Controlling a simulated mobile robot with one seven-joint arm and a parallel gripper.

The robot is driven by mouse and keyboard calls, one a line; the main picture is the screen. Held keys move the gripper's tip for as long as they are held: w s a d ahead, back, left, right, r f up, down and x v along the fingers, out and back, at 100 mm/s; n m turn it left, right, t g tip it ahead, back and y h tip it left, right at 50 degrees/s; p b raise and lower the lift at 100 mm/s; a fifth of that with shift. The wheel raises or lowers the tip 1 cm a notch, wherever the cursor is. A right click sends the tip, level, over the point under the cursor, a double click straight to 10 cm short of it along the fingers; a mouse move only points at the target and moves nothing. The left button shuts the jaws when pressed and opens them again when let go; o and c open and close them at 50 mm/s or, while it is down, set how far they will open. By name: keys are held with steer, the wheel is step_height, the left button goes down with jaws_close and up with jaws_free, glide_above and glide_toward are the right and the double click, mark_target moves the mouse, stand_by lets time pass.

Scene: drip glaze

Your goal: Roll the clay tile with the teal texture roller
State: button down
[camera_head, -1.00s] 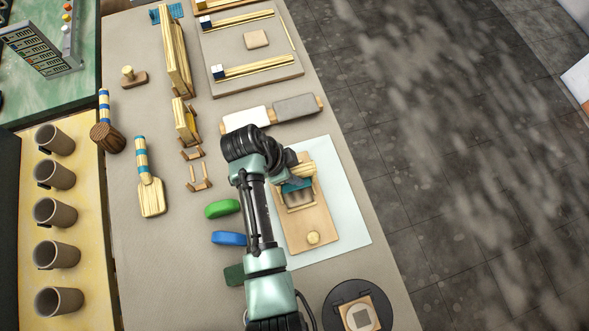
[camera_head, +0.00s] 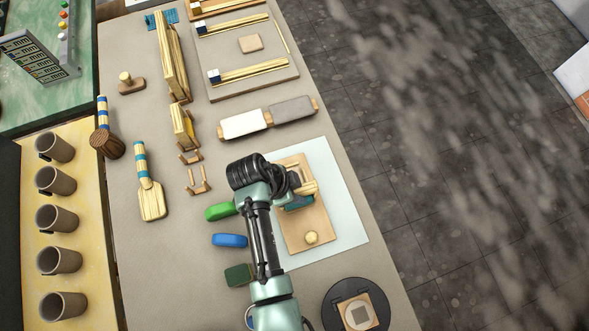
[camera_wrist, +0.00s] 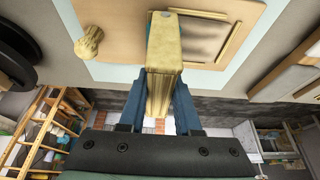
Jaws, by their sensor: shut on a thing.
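My gripper (camera_wrist: 160,84) is shut on the wooden handle of the texture roller (camera_wrist: 164,52). A teal edge of the roller shows beside the handle in the wrist view, and its teal part (camera_head: 299,203) shows just below my wrist in the head view. The grey clay tile (camera_wrist: 198,38) lies inside a frame of wooden strips on a wooden board (camera_head: 306,223). The roller is over or at the tile's near side. I cannot tell whether it touches the clay. My arm hides much of the tile in the head view.
The board lies on a pale sheet (camera_head: 340,200) and has a round wooden knob (camera_head: 311,237). Green (camera_head: 219,211), blue (camera_head: 230,240) and dark green (camera_head: 239,274) pieces lie left of my arm. A dark turntable (camera_head: 376,290) stands at the lower right.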

step_height(320, 180, up, 6)
steer(key=p, duration=0.5)
steer(key=shift+r, duration=0.1)
stand_by(0.6)
